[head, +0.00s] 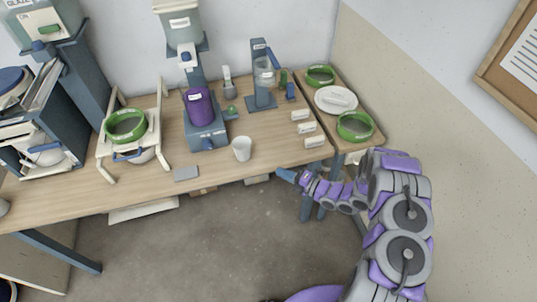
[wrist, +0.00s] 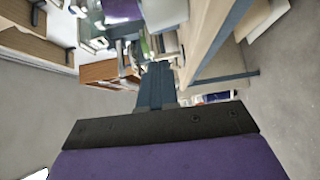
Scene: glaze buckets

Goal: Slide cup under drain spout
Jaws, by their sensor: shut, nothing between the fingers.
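A white cup (head: 242,149) stands upright near the front edge of the wooden table (head: 250,168). A pale bucket (head: 180,25) stands raised on a blue stand at the back, with a white and blue drain spout (head: 187,57) low on its front. A purple container (head: 200,106) stands on a blue base (head: 206,135) below the spout. My gripper (head: 280,171) is shut and empty, in front of the table edge, to the right of the cup and apart from it. Its shut blue fingers also show in the wrist view (wrist: 157,75).
A grey flat piece (head: 187,173) lies at the front edge, left of the cup. A green sieve on a white rack (head: 126,124) stands left. A blue stand with a clear jar (head: 264,75) is behind. White labelled blocks (head: 308,128) line the right edge.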

